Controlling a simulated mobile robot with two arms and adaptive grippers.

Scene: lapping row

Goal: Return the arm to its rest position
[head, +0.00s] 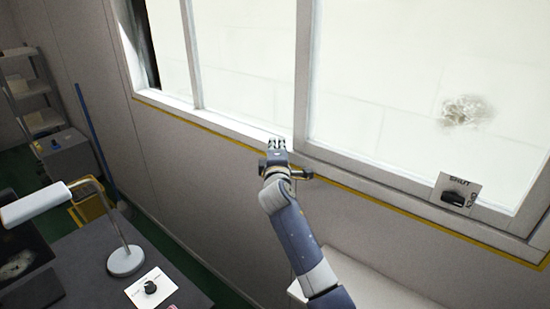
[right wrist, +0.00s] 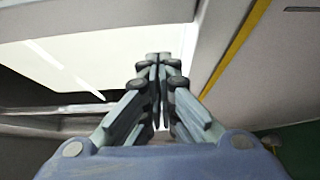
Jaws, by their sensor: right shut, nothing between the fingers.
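My right gripper (head: 275,145) is raised in front of the window's lower frame in the head view, its arm coming up from the bottom of the picture. Its fingers also show in the right wrist view (right wrist: 159,62), shut together with nothing between them. The fingertips overlap the window sill in the head view; I cannot tell whether they touch it. My left gripper does not show in either view.
A large window (head: 245,60) with white frames fills the upper right. A switch with a "SHUT" label (head: 458,194) sits at its lower right. A dark table (head: 85,262) at lower left bears a lamp (head: 125,259) and a knob plate (head: 150,288). A white ledge (head: 365,285) lies below the arm.

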